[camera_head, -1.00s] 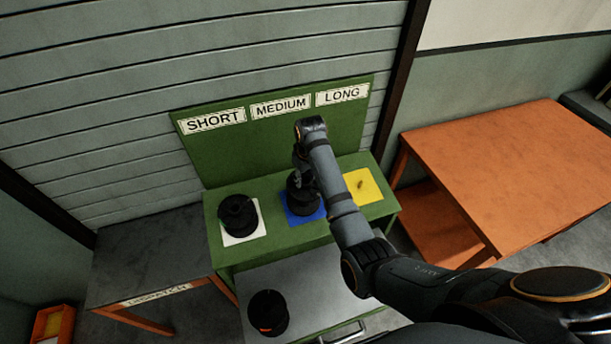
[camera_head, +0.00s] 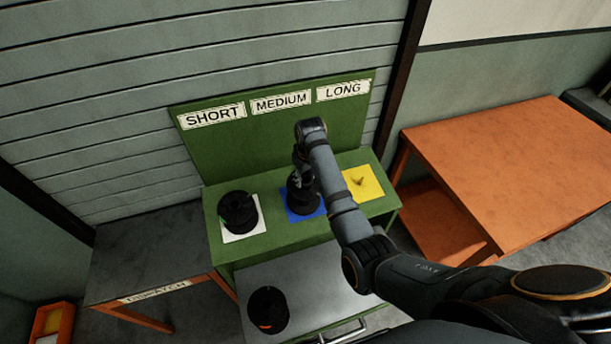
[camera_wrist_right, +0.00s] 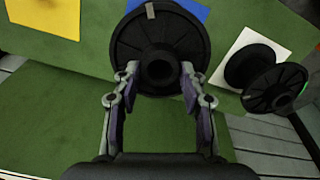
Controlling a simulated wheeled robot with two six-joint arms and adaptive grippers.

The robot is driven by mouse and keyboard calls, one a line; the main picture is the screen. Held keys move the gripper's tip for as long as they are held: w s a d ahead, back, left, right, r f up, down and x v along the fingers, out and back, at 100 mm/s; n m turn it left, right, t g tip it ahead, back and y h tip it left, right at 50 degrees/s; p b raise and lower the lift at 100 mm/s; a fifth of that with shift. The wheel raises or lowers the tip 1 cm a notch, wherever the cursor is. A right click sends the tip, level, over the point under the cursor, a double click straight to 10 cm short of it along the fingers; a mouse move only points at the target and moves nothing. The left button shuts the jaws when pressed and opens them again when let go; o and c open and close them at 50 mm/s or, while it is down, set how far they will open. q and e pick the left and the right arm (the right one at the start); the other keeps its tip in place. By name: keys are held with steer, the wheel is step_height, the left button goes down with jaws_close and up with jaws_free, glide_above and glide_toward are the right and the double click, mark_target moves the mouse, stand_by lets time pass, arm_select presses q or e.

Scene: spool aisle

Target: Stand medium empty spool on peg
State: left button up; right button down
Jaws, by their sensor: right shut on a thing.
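A black spool (camera_head: 304,204) is at the blue square (camera_head: 294,212) under the MEDIUM sign, apparently upright. In the right wrist view its round flange and central hub (camera_wrist_right: 150,42) face the camera. My right gripper (camera_wrist_right: 160,78) is shut on this spool, with one finger on each side of the hub. In the head view my right arm partly covers the spool. The peg at the blue square is hidden, so I cannot tell whether the spool is fully seated. My left gripper is not in view.
Another black spool (camera_head: 238,211) stands on the white square under SHORT. The yellow square (camera_head: 366,182) under LONG holds a bare peg. A spool with an orange mark (camera_head: 268,310) is on the grey surface (camera_head: 320,285) in front. An orange table (camera_head: 500,165) stands right.

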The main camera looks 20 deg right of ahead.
steer(key=c, duration=0.7)
jaws_free()
steer(key=shift+o, duration=0.2)
step_height(320, 180, up, 12)
steer(key=s, duration=0.2)
steer(key=shift+f, duration=0.15)
